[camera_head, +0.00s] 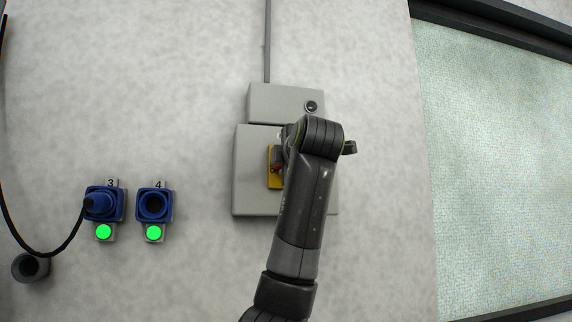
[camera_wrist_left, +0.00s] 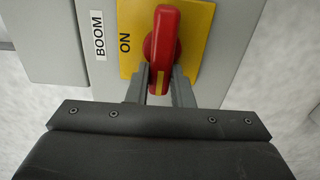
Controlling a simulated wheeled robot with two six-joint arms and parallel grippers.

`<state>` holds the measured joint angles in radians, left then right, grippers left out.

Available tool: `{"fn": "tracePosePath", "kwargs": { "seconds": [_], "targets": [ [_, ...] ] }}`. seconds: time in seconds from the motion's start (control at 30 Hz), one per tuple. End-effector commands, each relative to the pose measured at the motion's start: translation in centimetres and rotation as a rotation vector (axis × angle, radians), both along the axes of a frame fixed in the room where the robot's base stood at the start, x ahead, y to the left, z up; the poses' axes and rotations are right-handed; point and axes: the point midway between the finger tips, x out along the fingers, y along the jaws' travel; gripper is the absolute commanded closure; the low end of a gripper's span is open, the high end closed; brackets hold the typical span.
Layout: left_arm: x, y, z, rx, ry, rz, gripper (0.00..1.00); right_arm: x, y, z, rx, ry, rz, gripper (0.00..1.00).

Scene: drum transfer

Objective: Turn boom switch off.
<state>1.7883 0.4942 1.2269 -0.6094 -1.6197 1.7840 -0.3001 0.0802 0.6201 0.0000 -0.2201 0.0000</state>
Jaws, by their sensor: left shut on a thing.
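The boom switch has a red handle (camera_wrist_left: 161,48) on a yellow plate (camera_wrist_left: 196,35), which bears the word ON. The plate also shows in the head view (camera_head: 272,180), on a grey box, partly hidden by my left arm. A label reading BOOM (camera_wrist_left: 99,36) is beside the plate. In the wrist view the handle runs up and down the picture, with ON to its left and a yellow stripe at its lower end. My left gripper (camera_wrist_left: 160,88) is shut on the lower end of the handle, one finger on each side. My right gripper is not in view.
The grey switch box (camera_head: 248,195) is on a pale wall below a smaller box (camera_head: 272,103) with a black knob. To the left are blue sockets 3 (camera_head: 119,203) and 4 (camera_head: 153,206) with green lights; a cable is plugged into 3. A glazed panel (camera_head: 500,160) is at right.

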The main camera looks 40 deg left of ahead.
Motion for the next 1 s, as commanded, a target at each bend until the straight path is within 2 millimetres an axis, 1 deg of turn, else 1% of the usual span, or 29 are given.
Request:
{"fn": "tracePosePath", "kwargs": {
  "seconds": [0.07,0.1,0.23,0.53,0.67,0.77,1.0],
  "targets": [
    [0.1,0.0,-0.2,-0.005,0.003,0.001,1.0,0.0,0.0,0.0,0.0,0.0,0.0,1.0],
    [0.1,0.0,-0.2,-0.005,0.003,0.001,0.76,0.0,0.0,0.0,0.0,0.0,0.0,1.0],
    [0.1,0.0,-0.2,-0.004,0.003,0.001,0.59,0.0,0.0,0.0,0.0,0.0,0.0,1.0],
    [0.0,-0.1,-0.1,-0.002,0.001,0.0,0.58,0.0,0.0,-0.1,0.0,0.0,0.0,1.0],
    [-0.7,-0.9,-0.3,-0.002,-0.001,-0.001,0.58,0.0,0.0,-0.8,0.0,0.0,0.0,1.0],
    [-1.8,-2.2,-0.5,0.0,-0.002,-0.004,0.58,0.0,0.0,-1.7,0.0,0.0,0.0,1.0],
    [-5.6,-6.7,-0.6,0.0,-0.002,-0.005,0.58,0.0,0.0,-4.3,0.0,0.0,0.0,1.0]
  ]
}}
